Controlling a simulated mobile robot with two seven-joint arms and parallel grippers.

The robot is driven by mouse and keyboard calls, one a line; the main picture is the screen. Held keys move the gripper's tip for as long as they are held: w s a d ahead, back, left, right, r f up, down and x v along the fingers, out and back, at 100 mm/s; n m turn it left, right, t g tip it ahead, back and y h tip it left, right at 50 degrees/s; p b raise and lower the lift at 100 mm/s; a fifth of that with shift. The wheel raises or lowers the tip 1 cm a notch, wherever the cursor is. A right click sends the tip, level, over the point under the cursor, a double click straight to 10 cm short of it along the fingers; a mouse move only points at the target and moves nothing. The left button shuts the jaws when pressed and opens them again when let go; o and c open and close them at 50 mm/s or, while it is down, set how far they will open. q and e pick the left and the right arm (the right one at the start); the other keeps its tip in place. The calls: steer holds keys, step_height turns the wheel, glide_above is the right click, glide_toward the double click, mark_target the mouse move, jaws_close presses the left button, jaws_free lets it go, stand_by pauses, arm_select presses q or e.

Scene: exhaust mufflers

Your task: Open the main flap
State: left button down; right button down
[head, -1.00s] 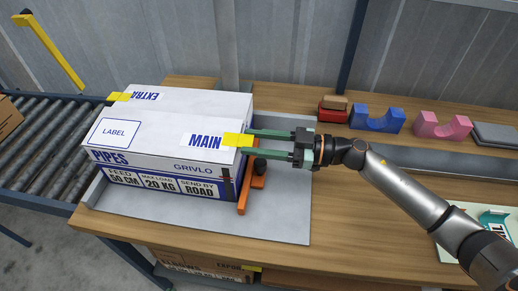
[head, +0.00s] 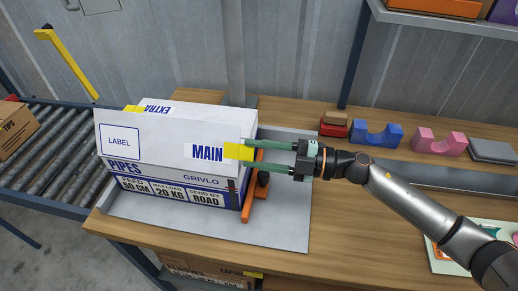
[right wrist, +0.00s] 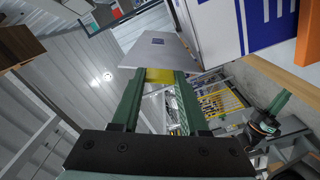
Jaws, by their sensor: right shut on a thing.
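The white carton (head: 180,196) marked PIPES stands on a grey tray on the bench. Its main flap (head: 160,140), printed LABEL and MAIN, is tilted up a little, its near edge raised off the carton. The extra flap (head: 195,111) lies behind it. My right gripper (head: 250,155) reaches in from the right and is shut on the yellow tab (head: 234,151) at the flap's right end. The right wrist view shows the tab (right wrist: 158,76) between the green fingers, with the flap (right wrist: 158,52) beyond. A green-fingered gripper, seemingly my left (right wrist: 278,103), shows small at right there; its jaws are unclear.
An orange clamp-like part (head: 256,195) stands close to the carton's right side, below my right gripper. Blue (head: 378,137) and pink (head: 438,141) cradles sit along the bench's back. A roller conveyor (head: 60,150) runs at left. The grey tray (head: 285,220) is bare at its right.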

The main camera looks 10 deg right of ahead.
steer(key=shift+s+a+r+n, duration=0.2)
steer(key=shift+s+n, duration=0.25)
steer(key=shift+n, duration=0.5)
steer(key=shift+s+a+r+n, duration=0.15)
steer(key=shift+s+n, duration=0.3)
steer(key=shift+n, duration=0.5)
steer(key=shift+c, duration=2)
jaws_free()
steer(key=b+v, duration=0.3)
steer(key=v, duration=0.9)
steer(key=shift+d, duration=0.2)
steer(key=shift+s, duration=0.15)
